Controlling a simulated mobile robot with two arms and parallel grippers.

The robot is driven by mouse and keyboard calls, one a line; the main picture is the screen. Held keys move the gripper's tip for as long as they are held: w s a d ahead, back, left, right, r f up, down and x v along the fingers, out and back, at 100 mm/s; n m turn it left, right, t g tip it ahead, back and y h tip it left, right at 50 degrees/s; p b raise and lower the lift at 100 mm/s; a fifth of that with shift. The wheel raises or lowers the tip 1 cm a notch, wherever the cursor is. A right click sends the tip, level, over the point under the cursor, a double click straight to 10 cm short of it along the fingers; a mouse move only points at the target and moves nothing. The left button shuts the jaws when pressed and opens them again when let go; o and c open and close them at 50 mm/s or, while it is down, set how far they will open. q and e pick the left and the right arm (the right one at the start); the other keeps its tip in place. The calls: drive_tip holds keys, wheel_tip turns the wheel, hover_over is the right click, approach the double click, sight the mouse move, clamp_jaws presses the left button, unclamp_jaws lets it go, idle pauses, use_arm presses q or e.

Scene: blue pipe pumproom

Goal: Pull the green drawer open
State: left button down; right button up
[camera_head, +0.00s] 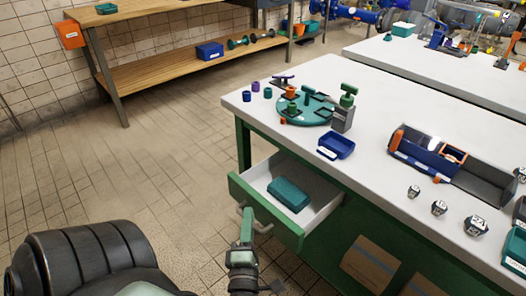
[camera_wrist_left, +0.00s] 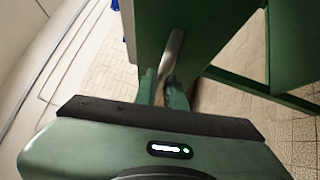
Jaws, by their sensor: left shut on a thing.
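The green drawer (camera_head: 265,212) under the white-topped workbench stands well out from the bench, and its pale interior shows. A teal box (camera_head: 288,194) lies inside it. My left gripper (camera_head: 246,222) is at the drawer front, shut on the silver drawer handle (camera_head: 264,228). In the left wrist view the silver handle (camera_wrist_left: 173,48) runs up from between the fingers (camera_wrist_left: 163,92), against the green drawer front (camera_wrist_left: 200,30). The fingers hide part of the handle. My right gripper is not in view.
Cardboard boxes (camera_head: 371,262) sit below. Tiled floor (camera_head: 150,165) is clear left of the drawer. A wooden shelf unit (camera_head: 180,65) stands behind.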

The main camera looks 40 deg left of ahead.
use_arm(q)
drive_tip(key=shift+s+a, duration=0.15)
drive_tip(key=shift+s, duration=0.95)
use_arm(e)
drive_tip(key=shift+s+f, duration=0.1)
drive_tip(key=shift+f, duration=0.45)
use_arm(q)
drive_tip(key=c, duration=1.8)
unclamp_jaws()
drive_tip(key=shift+o, duration=0.2)
drive_tip(key=v, duration=0.8)
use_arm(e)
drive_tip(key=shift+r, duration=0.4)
use_arm(q)
drive_tip(key=shift+w, duration=0.1)
